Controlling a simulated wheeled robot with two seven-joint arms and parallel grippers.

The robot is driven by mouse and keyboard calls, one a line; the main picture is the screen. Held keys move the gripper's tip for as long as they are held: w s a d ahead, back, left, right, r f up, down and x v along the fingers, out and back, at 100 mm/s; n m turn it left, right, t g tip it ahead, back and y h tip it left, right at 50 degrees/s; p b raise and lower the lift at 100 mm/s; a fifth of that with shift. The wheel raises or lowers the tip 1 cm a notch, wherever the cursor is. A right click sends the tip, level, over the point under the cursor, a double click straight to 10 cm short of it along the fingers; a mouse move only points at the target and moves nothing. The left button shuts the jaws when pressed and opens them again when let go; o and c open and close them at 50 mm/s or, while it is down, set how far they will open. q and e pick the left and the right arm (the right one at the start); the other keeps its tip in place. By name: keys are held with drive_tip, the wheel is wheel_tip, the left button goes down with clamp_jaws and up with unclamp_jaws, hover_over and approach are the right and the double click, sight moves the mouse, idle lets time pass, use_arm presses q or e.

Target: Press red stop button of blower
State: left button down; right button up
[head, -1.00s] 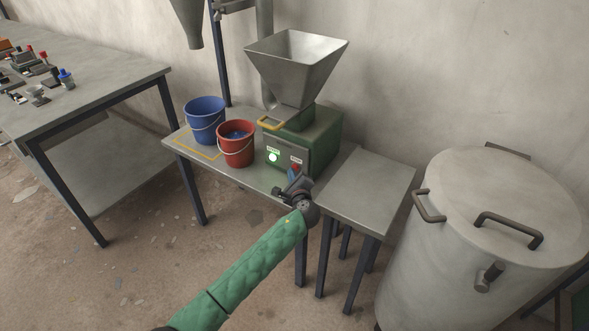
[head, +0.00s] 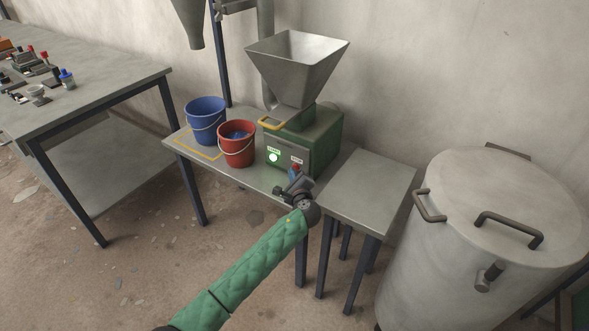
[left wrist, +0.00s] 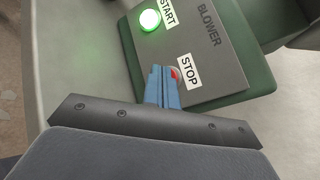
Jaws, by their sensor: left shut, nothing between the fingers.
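The green blower (head: 325,139) stands on the bench with a grey control panel on its front. Its START button (head: 273,157) glows green; in the left wrist view the lit button (left wrist: 150,20) also shows. The red stop button (left wrist: 175,74) is beside the STOP label (left wrist: 189,72), partly hidden behind my fingers. My left gripper (head: 295,174) is shut and empty, its blue fingertips (left wrist: 166,72) right at the stop button. I cannot tell whether they touch it. My right gripper is not in view.
A red bucket (head: 237,153) with blue bits and a blue bucket (head: 205,131) stand left of the blower. A metal hopper (head: 297,68) sits on top of it. A large lidded drum (head: 455,235) stands at right. The bench's right part (head: 367,188) is clear.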

use_arm(q)
drive_tip(key=shift+w+r, duration=0.15)
drive_tip(key=shift+r, duration=0.05)
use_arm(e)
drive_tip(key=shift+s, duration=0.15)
